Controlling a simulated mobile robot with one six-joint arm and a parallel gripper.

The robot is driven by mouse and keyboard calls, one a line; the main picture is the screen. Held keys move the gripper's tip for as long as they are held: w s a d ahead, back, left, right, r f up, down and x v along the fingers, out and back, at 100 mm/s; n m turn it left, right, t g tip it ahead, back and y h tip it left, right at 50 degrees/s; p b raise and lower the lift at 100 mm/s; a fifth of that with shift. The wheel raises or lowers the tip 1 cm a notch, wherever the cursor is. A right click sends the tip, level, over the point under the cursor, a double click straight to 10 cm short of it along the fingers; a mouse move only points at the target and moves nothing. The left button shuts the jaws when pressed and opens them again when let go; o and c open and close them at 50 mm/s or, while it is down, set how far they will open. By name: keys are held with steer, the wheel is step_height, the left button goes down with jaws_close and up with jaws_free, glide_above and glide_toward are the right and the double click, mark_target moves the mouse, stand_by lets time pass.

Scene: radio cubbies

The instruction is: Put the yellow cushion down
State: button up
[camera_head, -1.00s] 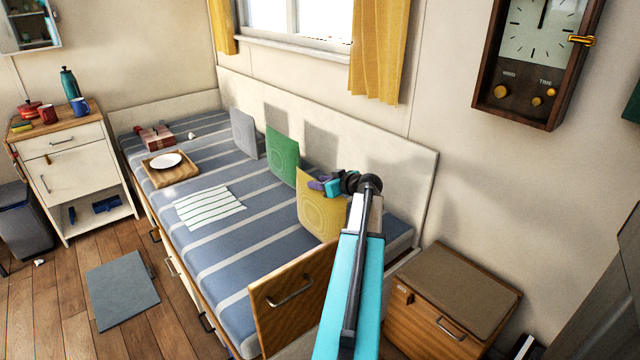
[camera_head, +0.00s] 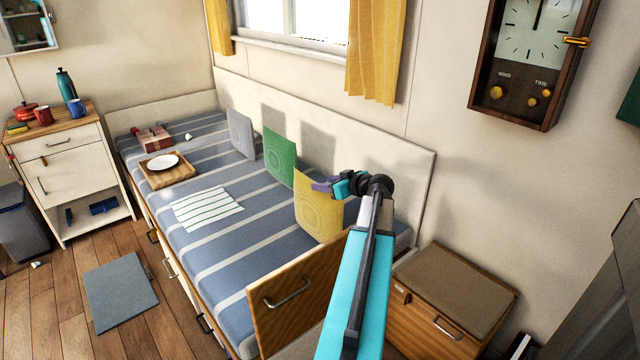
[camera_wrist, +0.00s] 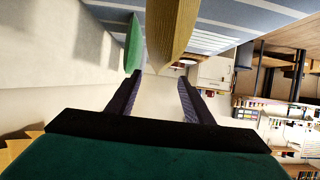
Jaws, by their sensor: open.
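The yellow cushion (camera_head: 317,210) stands upright on the striped bed (camera_head: 215,262), at its near right end by the back panel. My gripper (camera_head: 326,185) is at the cushion's upper right edge in the head view. In the wrist view the cushion (camera_wrist: 170,30) shows edge-on at the top centre, just beyond my open fingertips (camera_wrist: 161,76). The space between the fingers is empty. I cannot tell whether a fingertip still touches the cushion.
A green cushion (camera_head: 280,158) and a grey cushion (camera_head: 240,134) stand farther along the bed. A striped cloth (camera_head: 206,207) and a wooden tray (camera_head: 152,180) lie on it. A wooden end panel (camera_head: 290,300) and a low cabinet (camera_head: 452,300) are near my arm.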

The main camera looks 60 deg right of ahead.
steer(key=v, duration=0.6)
steer(key=shift+s+a, duration=0.1)
steer(key=shift+s, duration=0.15)
stand_by(0.6)
